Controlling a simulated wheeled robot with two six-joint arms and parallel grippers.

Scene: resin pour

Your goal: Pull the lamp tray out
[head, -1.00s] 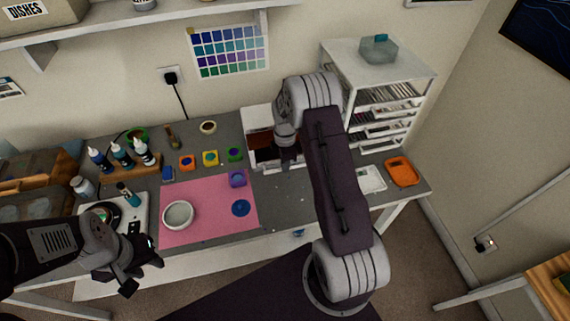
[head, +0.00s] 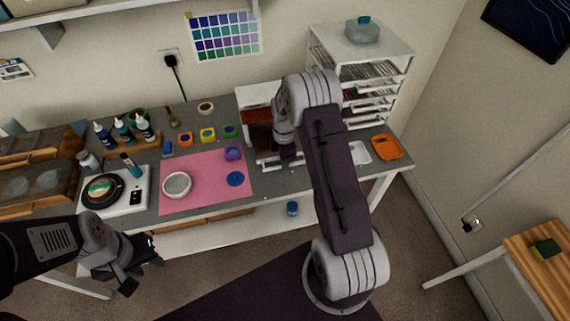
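The lamp (head: 258,96) is a white box with a dark reddish inside, at the back of the grey worktop, partly behind my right arm. The lamp tray (head: 268,163) is a pale flat piece that shows in front of the lamp's opening, out toward the front edge. My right gripper (head: 288,158) points down at the tray's front part. Its fingertips are small and partly hidden, but the tray has come along with it, so it looks shut on the tray. My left gripper (head: 142,268) is open and empty, in front of the worktop at the lower left.
A pink mat (head: 205,195) with a white bowl (head: 177,185) and small coloured pots lies left of the lamp. A white scale (head: 118,207) stands at the left. A white shelf rack (head: 360,45) and an orange tray (head: 386,147) are at the right.

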